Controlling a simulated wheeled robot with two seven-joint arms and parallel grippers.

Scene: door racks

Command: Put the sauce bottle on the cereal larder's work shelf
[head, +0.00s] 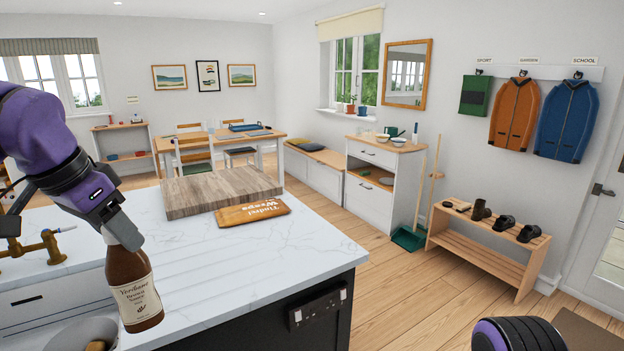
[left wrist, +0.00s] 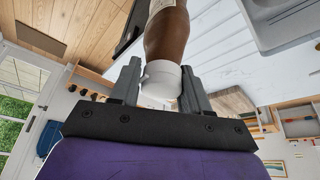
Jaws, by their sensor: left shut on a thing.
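The sauce bottle (head: 134,287) is brown with a cream label and hangs nearly upright, slightly tilted, in front of the island counter at the left of the head view. My left gripper (head: 121,240) is shut on its top end. In the left wrist view the bottle (left wrist: 166,36) shows its white cap between the two fingers of my left gripper (left wrist: 161,84). My right gripper is not in view; only a purple and black part of my right arm shows at the bottom right. I cannot make out a cereal larder or its work shelf in these frames.
A brass tap (head: 45,246) stands at the left. A shoe bench (head: 490,240) and a white cabinet (head: 370,195) line the right wall.

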